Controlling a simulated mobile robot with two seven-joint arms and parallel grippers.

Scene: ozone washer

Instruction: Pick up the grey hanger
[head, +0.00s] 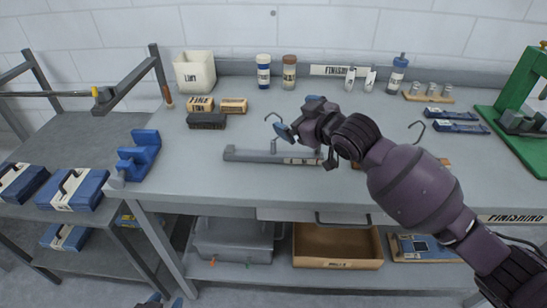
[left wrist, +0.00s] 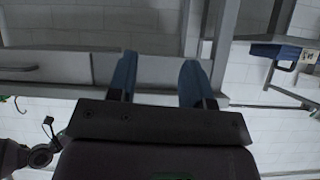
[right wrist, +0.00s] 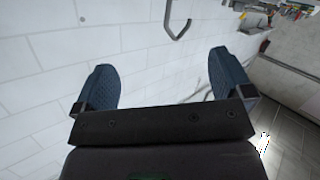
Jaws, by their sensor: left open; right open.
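A thin grey hook, which looks like the grey hanger (head: 272,116), stands above the left-middle of the workbench, by the post of a long grey bar. A grey hook also shows in the right wrist view (right wrist: 178,22), beyond and between the fingertips. My right gripper (head: 293,119) is open and empty just right of the hook; whether they touch is unclear. Its blue fingers show spread in the right wrist view (right wrist: 160,85). My left gripper (head: 165,301) is open and empty, low in front of the bench. Its spread fingers show in the left wrist view (left wrist: 157,80).
The grey bar (head: 245,156) lies on the workbench (head: 195,165). A second hook (head: 417,126) stands right of my right arm. A blue holder (head: 139,155) sits at the left edge, and a green press (head: 520,90) at the right. Brushes, bottles and a white bin (head: 194,72) line the back.

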